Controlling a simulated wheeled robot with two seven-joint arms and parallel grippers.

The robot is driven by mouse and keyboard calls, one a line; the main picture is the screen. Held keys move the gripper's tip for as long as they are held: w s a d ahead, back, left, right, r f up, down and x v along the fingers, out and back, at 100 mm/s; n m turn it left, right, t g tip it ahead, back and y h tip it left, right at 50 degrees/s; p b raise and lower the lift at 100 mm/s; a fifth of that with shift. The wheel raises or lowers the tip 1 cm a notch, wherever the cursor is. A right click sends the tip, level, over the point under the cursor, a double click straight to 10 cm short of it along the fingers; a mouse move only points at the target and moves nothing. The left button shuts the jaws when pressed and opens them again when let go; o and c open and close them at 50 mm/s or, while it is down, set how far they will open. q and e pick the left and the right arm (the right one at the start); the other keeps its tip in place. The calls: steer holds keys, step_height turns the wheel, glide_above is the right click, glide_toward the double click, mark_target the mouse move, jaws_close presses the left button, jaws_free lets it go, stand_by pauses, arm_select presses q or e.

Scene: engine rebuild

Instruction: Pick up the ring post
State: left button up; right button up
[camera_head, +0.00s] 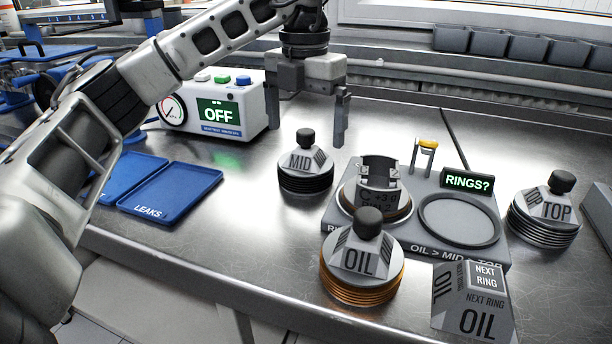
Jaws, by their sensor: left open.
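Three knobbed ring posts stand on the bench: the MID post (305,165) with dark rings, the OIL post (362,262) with copper-coloured rings at the front, and the TOP post (546,213) with dark rings at the right. The task does not say which one. My left gripper (306,133) is open and empty, pointing down. In the picture its fingers show just above and behind the MID post's knob, apart from it. I cannot tell the exact height. My right gripper is out of view.
A grey fixture (425,245) holds a piston (380,187), an empty round recess and a sign reading RINGS? (468,182). A NEXT RING block (474,305) showing OIL stands in front. An OFF tester (212,108) and blue trays (172,190) lie left. Bare bench separates trays from posts.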

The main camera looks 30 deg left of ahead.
mark_target(305, 147)
arm_select(q)
steer(key=shift+w+a+f, duration=0.1)
steer(key=shift+w+f, duration=0.05)
steer(key=shift+f, duration=1.35)
steer(key=shift+w+a+f, duration=0.1)
steer(key=shift+w+f, duration=0.05)
steer(key=shift+f, duration=1.3)
steer(key=c, duration=1)
steer(key=shift+r, duration=0.1)
